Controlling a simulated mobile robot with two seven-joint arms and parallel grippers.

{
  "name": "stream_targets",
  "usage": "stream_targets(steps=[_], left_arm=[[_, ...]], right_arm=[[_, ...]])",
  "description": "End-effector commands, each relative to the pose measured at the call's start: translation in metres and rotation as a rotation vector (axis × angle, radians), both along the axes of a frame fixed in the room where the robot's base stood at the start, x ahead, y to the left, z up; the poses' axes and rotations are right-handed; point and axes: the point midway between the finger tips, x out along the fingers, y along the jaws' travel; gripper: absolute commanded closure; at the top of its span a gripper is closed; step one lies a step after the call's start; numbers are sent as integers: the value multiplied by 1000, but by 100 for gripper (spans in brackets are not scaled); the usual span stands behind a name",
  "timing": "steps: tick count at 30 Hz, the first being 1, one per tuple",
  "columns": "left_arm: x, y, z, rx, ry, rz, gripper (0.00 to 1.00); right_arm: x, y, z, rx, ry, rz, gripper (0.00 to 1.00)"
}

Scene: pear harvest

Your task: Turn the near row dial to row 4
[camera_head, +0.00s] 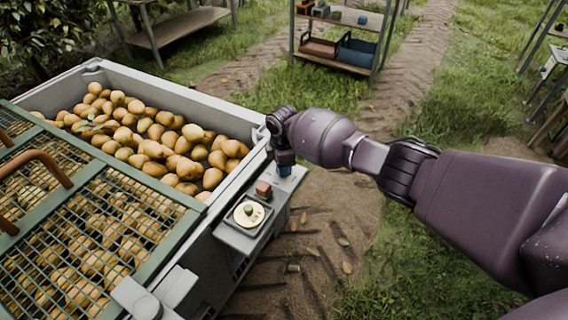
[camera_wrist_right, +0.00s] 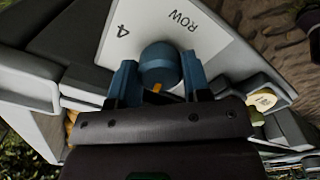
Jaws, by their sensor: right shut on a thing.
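The row dial is a round blue-grey knob (camera_wrist_right: 160,64) on a white plate (camera_wrist_right: 215,50) printed "ROW" and "4" in the right wrist view. A small orange mark shows on the knob's side towards my gripper; the "4" is at the knob's upper left. My right gripper (camera_wrist_right: 159,72) is shut on the knob, one blue finger on each side. In the head view my right gripper (camera_head: 285,171) points down at the crate's right side and hides the knob. My left gripper is not in view.
A cream dial (camera_head: 249,212) and a reddish-brown block (camera_head: 263,189) sit close beside my right gripper. A grey bin (camera_head: 215,110) of pears and a green mesh lid (camera_head: 95,240) fill the left. A shelf (camera_head: 345,62) with trays stands behind. Dirt and grass lie right.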

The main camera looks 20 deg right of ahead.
Motion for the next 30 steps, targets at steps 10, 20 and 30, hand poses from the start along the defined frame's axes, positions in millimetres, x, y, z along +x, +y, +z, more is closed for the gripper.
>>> stream_targets(steps=[10, 20, 30], left_arm=[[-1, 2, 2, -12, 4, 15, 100], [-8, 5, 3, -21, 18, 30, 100], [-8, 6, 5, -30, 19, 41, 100]], right_arm=[[-1, 1, 1, 1, 3, -330, 80], [-1, 2, 1, 2, 3, -643, 80], [-1, 1, 1, 1, 3, -965, 80]])
